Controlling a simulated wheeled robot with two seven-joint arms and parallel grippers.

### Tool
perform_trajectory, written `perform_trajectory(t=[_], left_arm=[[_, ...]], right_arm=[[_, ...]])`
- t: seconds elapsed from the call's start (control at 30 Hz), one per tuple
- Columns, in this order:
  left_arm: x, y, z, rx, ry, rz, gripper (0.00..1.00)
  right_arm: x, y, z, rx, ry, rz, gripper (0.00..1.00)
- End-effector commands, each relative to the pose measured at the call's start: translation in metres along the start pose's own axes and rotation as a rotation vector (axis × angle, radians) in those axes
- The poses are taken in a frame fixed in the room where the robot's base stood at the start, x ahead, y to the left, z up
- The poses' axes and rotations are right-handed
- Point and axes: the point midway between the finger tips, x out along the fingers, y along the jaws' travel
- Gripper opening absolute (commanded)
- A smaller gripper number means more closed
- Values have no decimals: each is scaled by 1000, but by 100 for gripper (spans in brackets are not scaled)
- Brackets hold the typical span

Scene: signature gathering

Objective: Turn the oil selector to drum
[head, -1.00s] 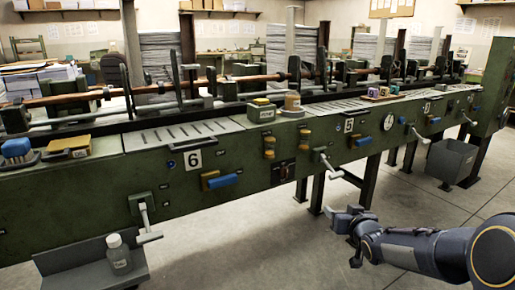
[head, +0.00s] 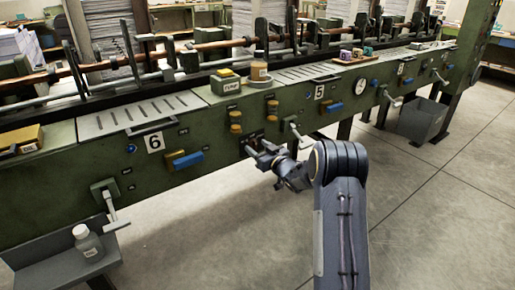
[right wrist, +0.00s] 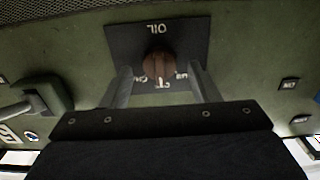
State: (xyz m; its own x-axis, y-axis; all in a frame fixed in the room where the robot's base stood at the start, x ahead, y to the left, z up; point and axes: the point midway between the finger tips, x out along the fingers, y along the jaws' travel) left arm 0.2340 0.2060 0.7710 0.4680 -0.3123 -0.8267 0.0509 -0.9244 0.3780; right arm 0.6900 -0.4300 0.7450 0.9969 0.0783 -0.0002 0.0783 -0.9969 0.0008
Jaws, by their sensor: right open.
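The oil selector is a brown round knob (right wrist: 158,66) on a black square plate (right wrist: 190,36) on the green machine front. In the right wrist view the plate's word OIL appears upside down. Small white labels on the knob's other side are partly covered, and I cannot read which one it points to. My right gripper (right wrist: 160,72) is open, with one finger on each side of the knob; I cannot tell whether they touch it. In the head view my right gripper (head: 254,148) is at the machine front and largely hides the selector plate. My left gripper is out of view.
A crank handle (head: 295,130) sticks out just right of my gripper. A bottle (head: 88,243) stands on a low grey shelf. The floor (head: 430,210) at right is clear.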

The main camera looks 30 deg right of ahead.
Motion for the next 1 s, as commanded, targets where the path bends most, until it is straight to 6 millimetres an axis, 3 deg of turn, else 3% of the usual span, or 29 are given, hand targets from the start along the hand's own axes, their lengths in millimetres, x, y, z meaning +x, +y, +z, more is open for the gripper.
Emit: perform_trajectory(t=[0.33, 0.67, 1.0], left_arm=[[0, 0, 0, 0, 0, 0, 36], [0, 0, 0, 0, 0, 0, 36], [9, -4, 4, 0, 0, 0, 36]], right_arm=[[5, 0, 0, 1, 0, 0, 54], [5, 0, 0, 1, 0, 0, 12], [5, 0, 2, -61, 1, 0, 12]])
